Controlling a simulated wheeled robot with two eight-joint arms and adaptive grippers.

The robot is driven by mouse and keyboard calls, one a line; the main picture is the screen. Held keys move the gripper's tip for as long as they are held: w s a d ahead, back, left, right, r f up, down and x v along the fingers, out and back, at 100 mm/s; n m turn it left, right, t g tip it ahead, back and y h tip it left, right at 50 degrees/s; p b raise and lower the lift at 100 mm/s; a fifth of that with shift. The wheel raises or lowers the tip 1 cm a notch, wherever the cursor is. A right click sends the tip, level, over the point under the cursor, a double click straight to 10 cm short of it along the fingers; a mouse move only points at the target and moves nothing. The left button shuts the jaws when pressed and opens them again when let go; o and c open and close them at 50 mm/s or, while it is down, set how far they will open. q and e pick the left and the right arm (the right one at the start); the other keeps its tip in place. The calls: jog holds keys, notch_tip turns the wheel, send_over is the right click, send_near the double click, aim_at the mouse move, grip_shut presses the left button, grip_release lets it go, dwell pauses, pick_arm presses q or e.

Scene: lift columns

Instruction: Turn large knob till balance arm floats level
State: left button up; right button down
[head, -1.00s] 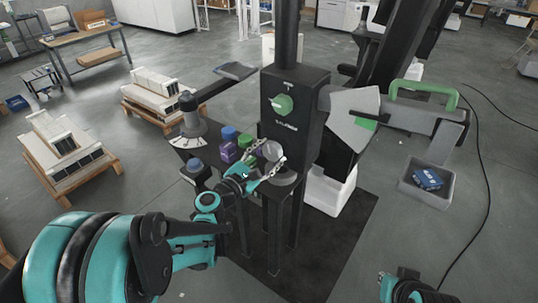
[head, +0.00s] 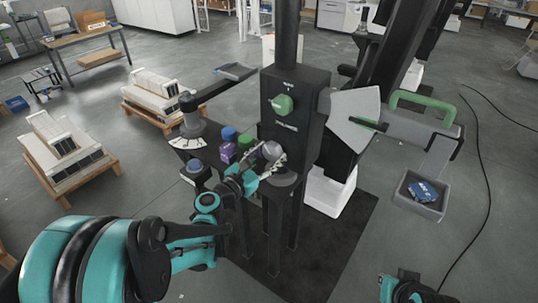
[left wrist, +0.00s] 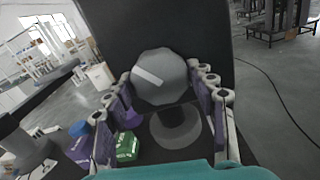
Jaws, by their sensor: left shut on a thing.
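The large grey faceted knob (left wrist: 160,77) has a white line on its face, tilted down to the right in the left wrist view. It also shows in the head view (head: 271,150), low on the front of the dark column box. My left gripper (head: 263,164) is shut on the knob, with its fingers at the knob's two sides. The balance arm (head: 415,128) sticks out right from the column and slopes down to the right. It has a green handle (head: 425,107) on top. A teal and black part of my right arm shows at the bottom edge; its fingers are unclear.
A grey tray (head: 402,203) with a blue item hangs under the arm's outer end. A grey sector plate (head: 356,117) stands by its pivot. Purple, blue and green pieces stand left of my gripper.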

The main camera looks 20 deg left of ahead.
pick_arm(q)
jog(key=o, duration=1.2)
jog(key=shift+c, duration=0.2)
jog(key=shift+s, duration=0.1)
jog(key=v, duration=1.1)
jog(key=shift+s+a, duration=0.15)
jog(key=shift+s, duration=0.25)
